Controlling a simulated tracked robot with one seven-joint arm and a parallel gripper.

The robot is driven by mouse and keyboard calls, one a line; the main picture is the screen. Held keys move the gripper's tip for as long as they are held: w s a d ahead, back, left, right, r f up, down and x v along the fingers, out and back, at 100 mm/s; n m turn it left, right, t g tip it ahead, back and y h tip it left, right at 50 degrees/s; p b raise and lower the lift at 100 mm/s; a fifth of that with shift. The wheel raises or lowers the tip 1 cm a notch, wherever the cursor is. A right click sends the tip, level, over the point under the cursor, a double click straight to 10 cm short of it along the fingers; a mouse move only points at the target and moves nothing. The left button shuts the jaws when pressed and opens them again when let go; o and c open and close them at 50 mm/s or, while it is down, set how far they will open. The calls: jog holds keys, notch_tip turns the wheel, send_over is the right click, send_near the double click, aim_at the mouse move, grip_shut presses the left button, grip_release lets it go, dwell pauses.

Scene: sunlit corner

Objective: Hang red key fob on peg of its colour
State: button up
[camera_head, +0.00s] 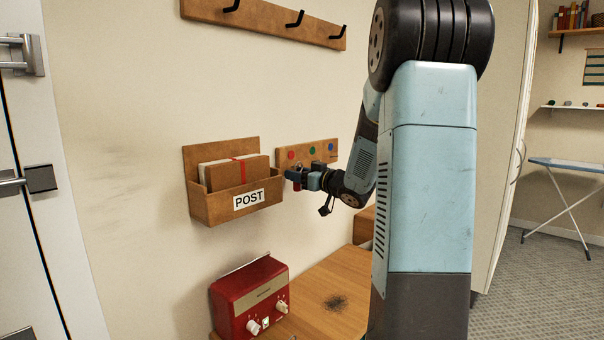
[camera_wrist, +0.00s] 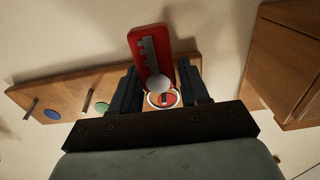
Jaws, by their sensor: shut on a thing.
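The red key fob (camera_wrist: 147,53) has a grey key shape on it and sits between the two fingers of my gripper (camera_wrist: 160,92) in the wrist view. My gripper is shut on it. The fob's pale ring (camera_wrist: 163,98) appears in line with the red disc of the wooden key rack (camera_wrist: 75,88). I cannot tell whether the ring is around a peg or only in front of it. In the head view my gripper (camera_head: 294,175) is close to the lower left of the rack (camera_head: 322,157), below the red disc (camera_head: 291,155). The fob is mostly hidden there.
The rack also has a green disc (camera_head: 312,150) and a blue disc (camera_head: 331,147). A wooden POST box (camera_head: 215,207) with letters hangs just left of my gripper. A red radio (camera_head: 250,298) stands on the wooden table (camera_head: 325,277) below. Black hooks (camera_head: 295,19) are above.

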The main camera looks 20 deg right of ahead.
jog(key=shift+w+a+f, duration=0.2)
jog(key=shift+a, duration=0.25)
jog(key=o, duration=1)
jog(key=shift+c, duration=0.2)
jog(key=shift+o, duration=0.7)
jog(key=shift+s+d+f, duration=0.2)
jog(key=shift+d+f, duration=0.05)
jog(key=shift+d, duration=0.05)
jog(key=v, duration=1.4)
notch_tip(320, 180, up, 4)
jog(key=w+a+m+h, duration=0.2)
jog(key=m+h, duration=0.1)
jog(key=h, duration=0.4)
jog(key=s+a+f+g, duration=0.2)
jog(key=s+a, duration=0.3)
jog(key=s, duration=0.3)
jog(key=s+a+f+m+g, duration=0.1)
jog(key=s+a+f+g, duration=0.1)
jog(key=s+a+g, duration=0.3)
jog(key=s+a+f+g, duration=0.2)
jog(key=s+a+g, duration=0.2)
jog(key=s+a, duration=0.3)
jog(key=s, duration=0.4)
jog(key=shift+a, duration=0.25)
jog(key=shift+f, duration=0.1)
